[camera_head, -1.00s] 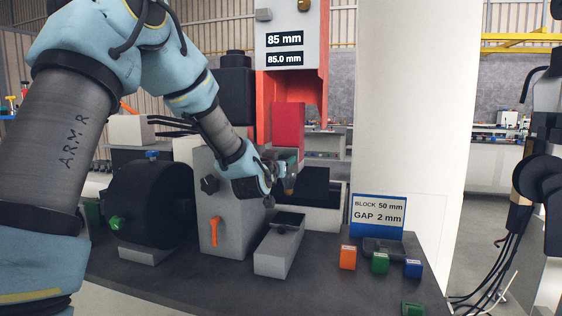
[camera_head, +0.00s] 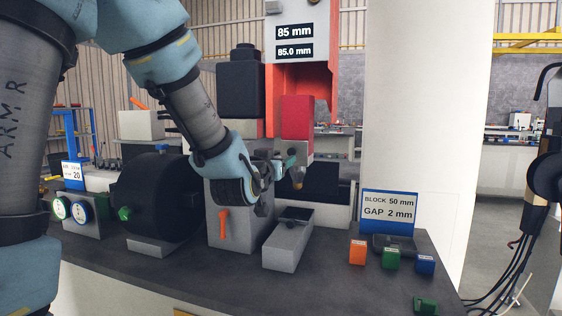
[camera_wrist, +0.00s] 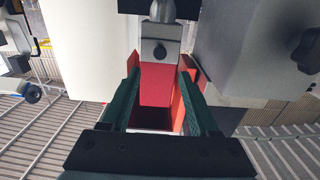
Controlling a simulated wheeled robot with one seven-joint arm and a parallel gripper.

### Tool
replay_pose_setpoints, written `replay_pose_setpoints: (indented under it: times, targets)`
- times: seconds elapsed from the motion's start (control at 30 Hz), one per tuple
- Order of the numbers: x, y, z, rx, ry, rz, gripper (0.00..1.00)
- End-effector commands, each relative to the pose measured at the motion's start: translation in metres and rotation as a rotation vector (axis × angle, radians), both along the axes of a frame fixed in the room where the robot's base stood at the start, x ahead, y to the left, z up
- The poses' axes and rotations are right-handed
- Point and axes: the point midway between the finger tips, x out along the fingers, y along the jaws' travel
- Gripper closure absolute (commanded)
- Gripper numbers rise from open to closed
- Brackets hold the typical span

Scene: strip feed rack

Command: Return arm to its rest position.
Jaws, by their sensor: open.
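My arm reaches in from the left in the head view, and my gripper (camera_head: 290,168) is in front of the red press block (camera_head: 297,120), above the grey box (camera_head: 288,246). In the wrist view my gripper (camera_wrist: 160,100) shows two dark green fingers spread apart, with nothing held between them. The red block (camera_wrist: 158,82) shows beyond and between the fingers. In the head view the fingertips are small and partly hidden by my wrist.
The press displays (camera_head: 294,41) read 85 mm and 85.0 mm. A sign (camera_head: 388,212) reads block 50 mm, gap 2 mm. An orange block (camera_head: 357,252), a green block (camera_head: 391,259) and a blue block (camera_head: 425,265) stand at right. A black reel (camera_head: 152,198) stands at left.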

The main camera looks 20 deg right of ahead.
Motion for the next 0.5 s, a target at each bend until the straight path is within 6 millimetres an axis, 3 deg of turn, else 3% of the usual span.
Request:
replay_pose_setpoints:
  times: [0.37,0.5]
  targets:
    - [0.000,0.000,0.000,0.001,0.001,0.000,0.39]
    - [0.007,0.012,-0.008,0.036,0.035,0.020,0.39]
